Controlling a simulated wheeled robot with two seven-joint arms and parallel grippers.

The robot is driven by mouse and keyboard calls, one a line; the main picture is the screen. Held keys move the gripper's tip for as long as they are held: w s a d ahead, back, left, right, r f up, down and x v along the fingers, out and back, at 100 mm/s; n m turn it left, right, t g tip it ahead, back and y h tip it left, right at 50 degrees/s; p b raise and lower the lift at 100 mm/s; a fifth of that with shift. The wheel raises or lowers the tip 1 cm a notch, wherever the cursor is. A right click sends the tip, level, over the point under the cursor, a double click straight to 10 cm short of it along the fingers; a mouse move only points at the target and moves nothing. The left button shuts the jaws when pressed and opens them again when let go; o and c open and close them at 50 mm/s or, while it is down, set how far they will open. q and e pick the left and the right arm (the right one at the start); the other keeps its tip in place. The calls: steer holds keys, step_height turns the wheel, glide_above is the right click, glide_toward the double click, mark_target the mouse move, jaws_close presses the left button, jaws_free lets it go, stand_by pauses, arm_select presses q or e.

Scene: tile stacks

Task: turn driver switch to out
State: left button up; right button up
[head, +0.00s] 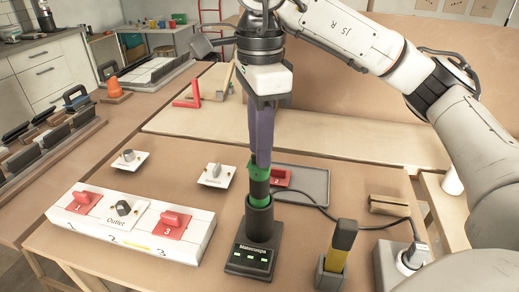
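The driver (257,189), green at its top and black below, stands upright in a dark dock (250,257) with small green lights on its front. My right gripper (263,163) points straight down from above, its purple fingers at the driver's green upper part and overlapping it in the picture. The fingers are seen nearly edge-on, so I cannot tell whether they grip the driver or only touch it. The driver's switch and its setting cannot be made out. My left gripper is not in view.
A white outlet box (145,246) with red and black knobs lies left of the dock. Two small white plates with grey knobs (128,157) lie behind it. A grey tray (312,187) holds a red piece. A yellow-and-black tool (341,242) stands at right, near a cable.

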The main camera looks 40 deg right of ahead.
steer(key=shift+f, duration=0.25)
jaws_close()
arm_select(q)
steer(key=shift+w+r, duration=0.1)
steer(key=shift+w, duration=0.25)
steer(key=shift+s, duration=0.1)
